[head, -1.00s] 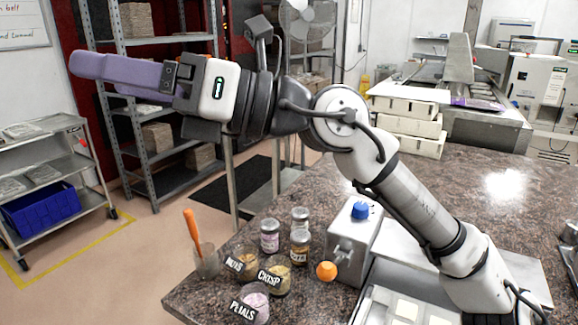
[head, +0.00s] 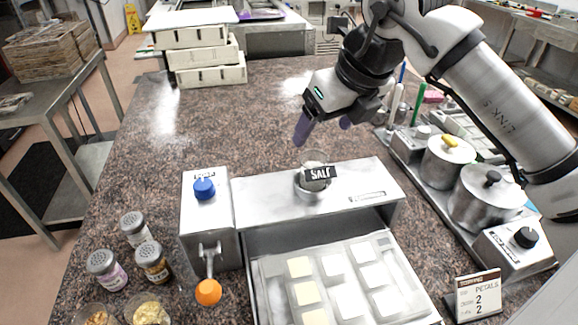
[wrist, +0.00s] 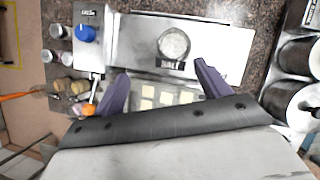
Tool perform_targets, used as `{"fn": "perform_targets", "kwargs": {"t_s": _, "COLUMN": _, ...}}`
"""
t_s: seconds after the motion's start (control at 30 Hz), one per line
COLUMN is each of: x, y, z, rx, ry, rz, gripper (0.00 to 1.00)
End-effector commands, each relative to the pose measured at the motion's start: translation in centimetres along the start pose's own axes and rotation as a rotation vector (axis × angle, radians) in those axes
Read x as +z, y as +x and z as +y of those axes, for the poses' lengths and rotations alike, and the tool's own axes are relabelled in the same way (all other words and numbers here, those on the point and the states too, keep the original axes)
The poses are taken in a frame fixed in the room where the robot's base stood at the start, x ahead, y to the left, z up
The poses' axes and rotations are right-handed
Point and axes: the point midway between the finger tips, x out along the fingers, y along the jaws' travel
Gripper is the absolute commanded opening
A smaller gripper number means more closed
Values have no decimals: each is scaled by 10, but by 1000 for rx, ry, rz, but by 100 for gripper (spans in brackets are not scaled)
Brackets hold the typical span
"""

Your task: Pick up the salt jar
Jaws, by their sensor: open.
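The salt jar (head: 314,186) is a small glass jar of pale contents with a black SALT label. It stands upright on the flat metal top of the mould machine (head: 262,207), and it also shows from above in the wrist view (wrist: 173,44). My gripper (head: 324,130) has purple fingers and is open and empty. In the head view it is above and behind the jar. In the wrist view the jar appears beyond and between the spread fingertips (wrist: 160,68), apart from both.
A metal box with a blue knob (head: 204,188) and an orange knob (head: 208,292) stands left of the jar. Several shaker jars (head: 134,228) are at front left. Steel pots (head: 487,194) stand to the right. The counter behind (head: 220,110) is mostly clear.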

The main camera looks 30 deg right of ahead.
Motion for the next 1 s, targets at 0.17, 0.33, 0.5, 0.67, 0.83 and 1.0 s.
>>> {"fn": "perform_targets", "kwargs": {"t_s": 0.17, "x": -24, "y": -4, "z": -24, "rx": -65, "ry": 70, "rz": 50, "gripper": 75}}
{"fn": "perform_targets", "kwargs": {"t_s": 0.33, "x": -28, "y": 26, "z": -26, "rx": -65, "ry": 70, "rz": 53, "gripper": 75}}
{"fn": "perform_targets", "kwargs": {"t_s": 0.5, "x": -28, "y": 59, "z": -28, "rx": -64, "ry": 69, "rz": 51, "gripper": 75}}
{"fn": "perform_targets", "kwargs": {"t_s": 0.67, "x": -27, "y": 75, "z": -29, "rx": -65, "ry": 69, "rz": 50, "gripper": 75}}
{"fn": "perform_targets", "kwargs": {"t_s": 0.83, "x": -25, "y": 81, "z": -28, "rx": -64, "ry": 68, "rz": 50, "gripper": 75}}
{"fn": "perform_targets", "kwargs": {"t_s": 1.0, "x": -18, "y": 101, "z": -27, "rx": -63, "ry": 67, "rz": 51, "gripper": 75}}
